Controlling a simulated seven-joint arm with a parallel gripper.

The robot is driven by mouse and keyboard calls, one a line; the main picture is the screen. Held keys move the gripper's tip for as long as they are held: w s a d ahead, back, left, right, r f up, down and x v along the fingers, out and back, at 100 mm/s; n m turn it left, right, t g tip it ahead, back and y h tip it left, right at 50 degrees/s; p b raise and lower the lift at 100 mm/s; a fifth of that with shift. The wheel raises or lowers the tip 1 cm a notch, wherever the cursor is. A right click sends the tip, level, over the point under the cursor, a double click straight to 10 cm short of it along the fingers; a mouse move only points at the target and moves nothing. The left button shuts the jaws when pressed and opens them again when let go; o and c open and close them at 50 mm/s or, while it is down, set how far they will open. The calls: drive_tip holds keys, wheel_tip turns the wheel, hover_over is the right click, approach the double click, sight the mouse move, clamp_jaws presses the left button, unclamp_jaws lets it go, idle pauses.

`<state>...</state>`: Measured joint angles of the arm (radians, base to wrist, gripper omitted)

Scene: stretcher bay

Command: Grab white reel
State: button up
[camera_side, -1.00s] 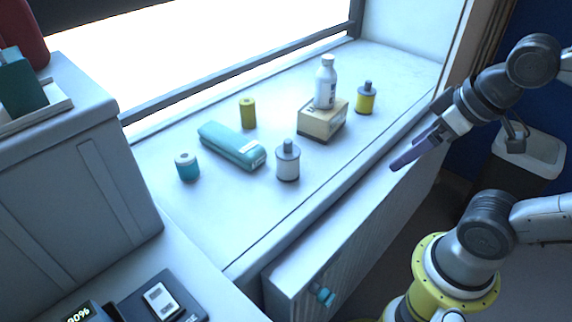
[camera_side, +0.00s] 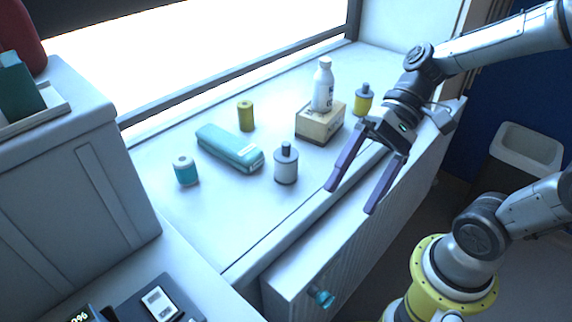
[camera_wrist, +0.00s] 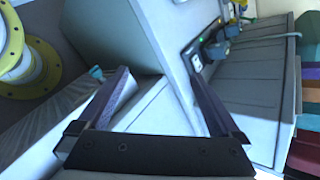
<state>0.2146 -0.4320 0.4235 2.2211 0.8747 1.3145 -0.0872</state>
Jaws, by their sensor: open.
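The white reel (camera_side: 286,167), a short white cylinder with grey ends and a dark knob on top, stands upright on the window ledge in the side view. My gripper (camera_side: 350,200) is open and empty, with two long purple fingers. In the picture it lies to the right of the reel and a little lower, its fingertips over the ledge's front edge, apart from the reel. In the wrist view my fingers (camera_wrist: 160,75) are spread with nothing between them. I cannot make out the white reel in that view.
Near the reel are a teal case (camera_side: 230,148), a teal reel (camera_side: 187,173), a yellow reel (camera_side: 246,117), a cardboard box (camera_side: 318,127) with a white bottle (camera_side: 323,86) on it, and a yellow dark-topped reel (camera_side: 362,101). The ledge (camera_side: 235,215) is bare in front of the reel.

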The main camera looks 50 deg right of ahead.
drive_tip(key=w+d+f+m+t+y, duration=0.2)
drive_tip(key=w+d+m+t+y, duration=0.1)
drive_tip(key=w+m, duration=0.25)
drive_tip(key=w+d+f+m+t+y, duration=0.2)
drive_tip(key=w+d+m+t, duration=0.1)
drive_tip(key=w+m, duration=0.25)
drive_tip(key=m+t+h, duration=0.5)
drive_tip(key=m+t, duration=0.4)
drive_tip(key=m, duration=0.3)
approach(297, 165)
drive_tip(key=shift+d+f, duration=0.1)
drive_tip(key=shift+d, duration=0.2)
drive_tip(key=x, duration=0.8)
drive_tip(key=shift+x, duration=2.85)
drive_tip(key=shift+d+f, duration=0.2)
drive_tip(key=shift+d, duration=0.05)
drive_tip(key=shift+c, duration=0.2)
